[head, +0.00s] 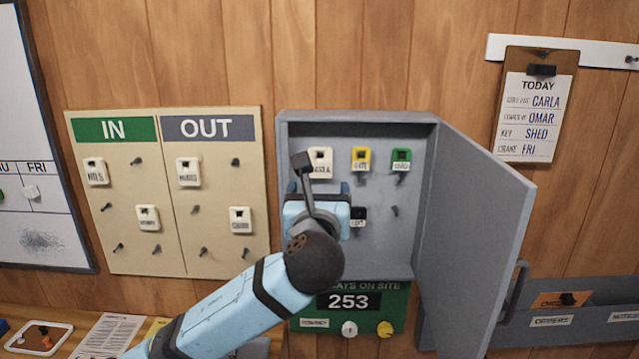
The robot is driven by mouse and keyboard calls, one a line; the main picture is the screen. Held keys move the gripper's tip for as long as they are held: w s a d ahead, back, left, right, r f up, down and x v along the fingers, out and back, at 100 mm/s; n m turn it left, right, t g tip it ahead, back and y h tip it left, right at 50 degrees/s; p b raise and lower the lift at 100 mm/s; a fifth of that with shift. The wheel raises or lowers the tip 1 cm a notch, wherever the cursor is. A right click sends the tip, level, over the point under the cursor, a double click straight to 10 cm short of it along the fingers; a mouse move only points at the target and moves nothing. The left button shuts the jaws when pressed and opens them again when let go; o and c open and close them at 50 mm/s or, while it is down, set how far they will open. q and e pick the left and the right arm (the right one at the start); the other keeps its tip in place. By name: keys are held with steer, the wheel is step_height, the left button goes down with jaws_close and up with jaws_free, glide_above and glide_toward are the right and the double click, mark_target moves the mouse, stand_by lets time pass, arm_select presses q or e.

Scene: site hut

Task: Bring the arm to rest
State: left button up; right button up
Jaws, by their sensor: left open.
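My left arm (235,300) reaches up from the bottom left. My left gripper (318,190) is in front of the open grey key cabinet (357,128), at the left half of its inside. It is open; its fingers point away from me and are mostly hidden by my own wrist. I see nothing held in it. A white key tag (321,157), a yellow tag (361,158) and a green tag (401,160) hang in the cabinet's top row. A black tag (358,217) hangs just right of my gripper. My right gripper is not in view.
The cabinet door (475,230) stands open to the right and juts towards me. An IN/OUT board (165,255) with several tags hangs to the left. A green sign (395,300) is below the cabinet. A small tray (62,335) lies on the bench at the lower left.

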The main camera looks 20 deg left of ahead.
arm_select(q)
steer(key=s+d+f+n+g+h, duration=0.1)
steer(key=s+f+n+g+h, duration=0.2)
steer(key=f, duration=0.7)
steer(key=s+d+f+n+g+h+p, duration=0.1)
steer(key=s+f+n+h, duration=0.15)
steer(key=f+n, duration=0.55)
steer(key=s+d+f+n+g+h, duration=0.1)
steer(key=s+f+n+g+h, duration=0.15)
steer(key=f, duration=0.95)
steer(key=s+a+f+n, duration=0.2)
steer(key=s+f+n, duration=0.6)
steer(key=s+f, duration=0.1)
steer(key=s+a+f+n+g+p, duration=0.1)
steer(key=s+a+f+n, duration=0.2)
steer(key=s+f+n, duration=0.5)
steer(key=s+f, duration=0.2)
steer(key=s, duration=0.1)
steer(key=shift+s+h, duration=0.3)
steer(key=shift+s, duration=0.1)
